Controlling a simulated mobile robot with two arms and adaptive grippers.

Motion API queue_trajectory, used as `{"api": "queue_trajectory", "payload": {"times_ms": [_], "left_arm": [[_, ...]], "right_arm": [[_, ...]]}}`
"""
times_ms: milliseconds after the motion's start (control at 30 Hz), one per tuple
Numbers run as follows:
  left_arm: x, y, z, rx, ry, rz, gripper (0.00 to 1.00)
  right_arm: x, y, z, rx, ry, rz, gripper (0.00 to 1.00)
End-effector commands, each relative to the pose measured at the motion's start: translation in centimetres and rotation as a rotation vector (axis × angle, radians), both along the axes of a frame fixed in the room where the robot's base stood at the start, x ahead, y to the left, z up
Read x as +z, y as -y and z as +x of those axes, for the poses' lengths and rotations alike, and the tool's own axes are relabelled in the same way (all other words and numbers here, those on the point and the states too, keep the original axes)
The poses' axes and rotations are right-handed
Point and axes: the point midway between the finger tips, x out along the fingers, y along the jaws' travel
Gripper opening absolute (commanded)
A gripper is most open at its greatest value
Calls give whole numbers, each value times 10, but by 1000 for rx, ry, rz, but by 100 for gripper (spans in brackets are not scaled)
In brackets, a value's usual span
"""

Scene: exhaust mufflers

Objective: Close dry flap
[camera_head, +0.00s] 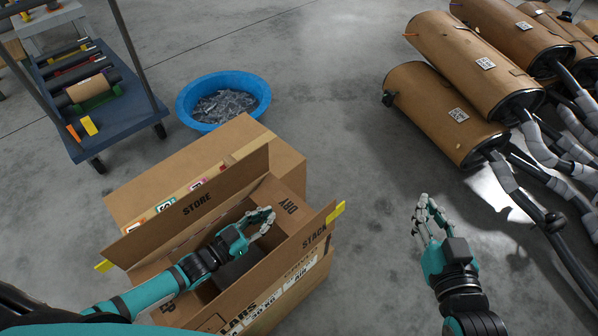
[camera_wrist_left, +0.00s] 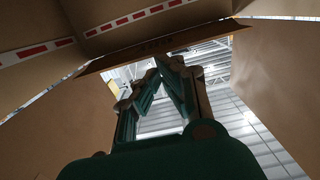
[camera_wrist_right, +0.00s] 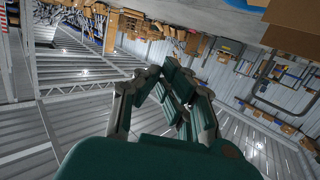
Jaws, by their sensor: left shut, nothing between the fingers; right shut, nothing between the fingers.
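The open cardboard box (camera_head: 215,312) stands at the bottom of the head view. Its DRY flap (camera_head: 288,190) is at the box's right end and stands open, its printed inner face showing. My left gripper (camera_head: 266,220) is shut and empty, over the box opening just left of the DRY flap; I cannot tell if it touches it. The left wrist view shows its closed fingers (camera_wrist_left: 168,66) between cardboard panels, with a printed flap edge (camera_wrist_left: 150,46) behind them. My right gripper (camera_head: 425,208) is shut and empty above the floor, right of the box; its fingers show in the right wrist view (camera_wrist_right: 160,75).
The STORE flap (camera_head: 190,208) and STACK flap (camera_head: 318,234) stand up along the long sides, with yellow tabs (camera_head: 337,213) at corners. Another carton (camera_head: 270,147) stands behind. A blue tub (camera_head: 256,92), a cart (camera_head: 115,135) and large mufflers (camera_head: 430,112) stand farther back. Floor right of the box is clear.

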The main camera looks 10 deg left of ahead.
Motion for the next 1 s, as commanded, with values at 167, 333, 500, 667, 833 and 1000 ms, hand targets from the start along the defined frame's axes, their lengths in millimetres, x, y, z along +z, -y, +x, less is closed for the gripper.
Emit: {"api": "queue_trajectory", "payload": {"times_ms": [167,333,500,667,833,1000], "left_arm": [[-6,-1,-1,0,-2,1,0],[-9,-1,-2,0,-5,3,0],[-11,-1,-2,0,-8,5,0],[-12,-1,-3,1,-11,7,0],[-9,-2,-3,0,-11,6,0],[16,-1,-3,-1,-5,5,0]], "right_arm": [[6,-1,2,2,36,10,0],[9,-2,2,3,48,13,0],[9,-2,2,3,49,13,0],[8,-2,2,3,48,13,0],[8,-2,2,3,48,13,0],[8,-2,2,3,48,13,0]]}}
